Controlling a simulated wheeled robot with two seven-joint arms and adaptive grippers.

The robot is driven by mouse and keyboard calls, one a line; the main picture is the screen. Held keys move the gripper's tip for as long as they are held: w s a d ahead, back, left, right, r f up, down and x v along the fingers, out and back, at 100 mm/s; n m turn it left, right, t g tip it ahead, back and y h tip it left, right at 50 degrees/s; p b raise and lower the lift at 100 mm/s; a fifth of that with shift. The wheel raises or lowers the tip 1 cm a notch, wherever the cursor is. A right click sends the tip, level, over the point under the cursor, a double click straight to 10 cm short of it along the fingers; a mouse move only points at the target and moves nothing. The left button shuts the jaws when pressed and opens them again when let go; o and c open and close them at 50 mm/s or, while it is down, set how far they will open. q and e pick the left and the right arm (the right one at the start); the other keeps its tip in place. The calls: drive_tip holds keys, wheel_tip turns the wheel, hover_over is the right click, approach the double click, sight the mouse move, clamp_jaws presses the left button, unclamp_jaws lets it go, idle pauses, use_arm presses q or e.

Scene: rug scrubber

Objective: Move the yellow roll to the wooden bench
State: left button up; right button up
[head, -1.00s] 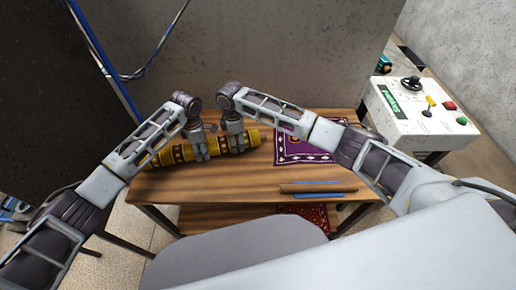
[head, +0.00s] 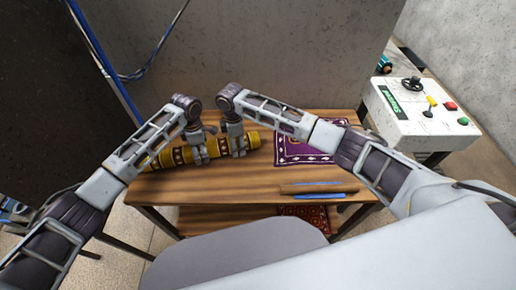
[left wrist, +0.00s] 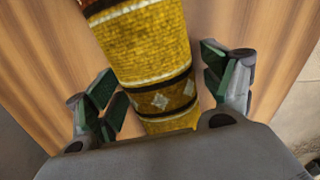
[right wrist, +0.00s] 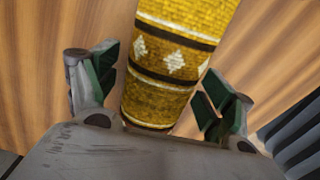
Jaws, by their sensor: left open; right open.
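The yellow roll (head: 180,155), patterned with dark bands and white diamonds, lies on the wooden bench (head: 215,188) near its back left. My left gripper (head: 202,160) is open over the roll, and in the left wrist view the roll (left wrist: 150,50) lies between its spread fingers (left wrist: 160,95). My right gripper (head: 238,153) is open over the roll's right part. In the right wrist view the roll (right wrist: 175,60) lies between its fingers (right wrist: 160,92), with a gap visible on each side. My grippers hide parts of the roll in the head view.
A purple patterned rug (head: 295,150) lies on the bench right of the roll. A brown and blue tool (head: 318,188) lies near the front edge. A red rug (head: 315,217) is on the lower shelf. A white control box (head: 425,115) stands at right.

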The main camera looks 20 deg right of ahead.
use_arm(q)
drive_tip(key=shift+r, duration=0.15)
drive_tip(key=shift+r, duration=5.85)
use_arm(e)
drive_tip(key=shift+r, duration=0.15)
drive_tip(key=shift+r, duration=5.85)
